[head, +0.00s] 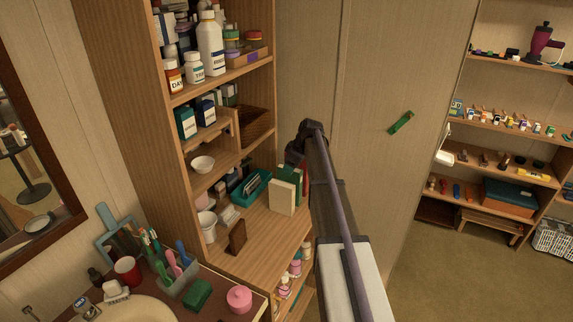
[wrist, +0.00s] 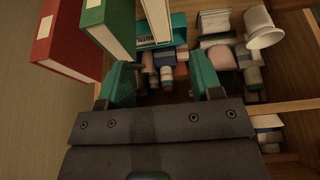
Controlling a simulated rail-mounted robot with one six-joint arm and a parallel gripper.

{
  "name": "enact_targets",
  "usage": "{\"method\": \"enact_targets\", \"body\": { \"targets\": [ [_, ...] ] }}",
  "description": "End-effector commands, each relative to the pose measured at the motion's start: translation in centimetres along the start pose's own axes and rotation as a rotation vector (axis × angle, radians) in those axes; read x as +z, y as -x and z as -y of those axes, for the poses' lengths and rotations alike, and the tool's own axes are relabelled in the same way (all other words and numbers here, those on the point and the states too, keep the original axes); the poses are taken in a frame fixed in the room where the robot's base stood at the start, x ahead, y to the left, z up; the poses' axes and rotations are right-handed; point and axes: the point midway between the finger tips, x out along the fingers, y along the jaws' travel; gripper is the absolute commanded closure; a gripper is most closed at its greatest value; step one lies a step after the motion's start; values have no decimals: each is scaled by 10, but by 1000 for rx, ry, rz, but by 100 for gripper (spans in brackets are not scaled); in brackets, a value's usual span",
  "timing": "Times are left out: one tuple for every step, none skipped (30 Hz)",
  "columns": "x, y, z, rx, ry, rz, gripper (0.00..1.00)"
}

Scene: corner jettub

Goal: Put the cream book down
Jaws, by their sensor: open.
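The cream book (head: 282,197) stands upright on the wooden shelf board (head: 262,228) in the head view, beside a green book (head: 291,173). In the wrist view the cream book (wrist: 157,18) shows at the top edge, beyond my fingertips. My gripper (wrist: 163,72) is open, its two teal fingers apart with no book between them. In the head view the end of my arm is above and to the right of the cream book, and my fingers cannot be made out there.
A red book (wrist: 72,38) stands beside the green one. A teal bin (head: 250,187), a brown block (head: 237,237) and a white cup (head: 207,226) share the shelf. The cabinet side and upper shelves are close to the arm. Some bare board lies in front of the books.

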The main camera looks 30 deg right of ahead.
Motion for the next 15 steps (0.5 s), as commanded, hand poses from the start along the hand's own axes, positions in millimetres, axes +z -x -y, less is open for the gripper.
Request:
{"method": "enact_targets", "body": {
  "targets": [
    [-1, 7, 0, 0, 0, 0, 41],
    [0, 7, 0, 0, 0, 0, 41],
    [0, 6, 0, 0, 0, 0, 41],
    [1, 5, 2, -1, -1, 1, 41],
    [0, 4, 7, -2, -5, 4, 41],
    [0, 3, 21, -7, -17, 13, 41],
    [0, 2, 37, -12, -33, 23, 41],
    [0, 1, 59, -17, -55, 40, 41],
    [1, 0, 96, -25, -97, 68, 41],
    [4, -1, 127, -28, -134, 95, 41],
    [8, 0, 162, -29, -177, 124, 41],
    [16, 1, 208, -26, -237, 168, 41],
    [24, 3, 243, -18, -285, 201, 41],
    [34, 6, 275, -7, -333, 233, 41],
    [47, 10, 313, 14, -395, 272, 41]
  ]
}}
